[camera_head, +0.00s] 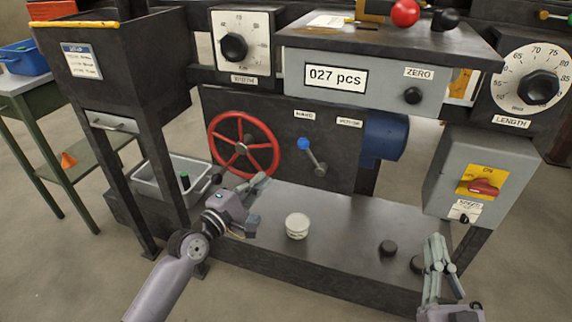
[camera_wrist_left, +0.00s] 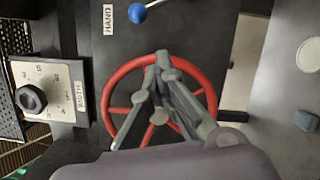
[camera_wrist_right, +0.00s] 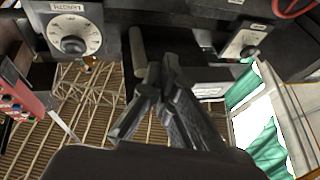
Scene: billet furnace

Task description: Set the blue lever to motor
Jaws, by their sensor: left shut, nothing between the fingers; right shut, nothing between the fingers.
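The blue lever (camera_head: 303,144) is a blue ball on a metal arm on the dark machine front. It leans up and left from its pivot, its ball under the HAND label (camera_head: 304,115). The MOTOR label (camera_head: 349,123) is to the right. The blue ball also shows at the top of the left wrist view (camera_wrist_left: 138,13). My left gripper (camera_head: 262,181) is shut and empty, below and left of the lever, in front of the red handwheel (camera_wrist_left: 208,85) in its wrist view. My right gripper (camera_head: 437,245) is shut and empty at the lower right, away from the lever.
The red handwheel (camera_head: 212,142) is left of the lever and a blue motor housing (camera_head: 384,137) right of it. A white round container (camera_head: 297,226) stands on the metal bench (camera_head: 340,245). A grey switch box (camera_head: 452,150) with a red knob is at the right.

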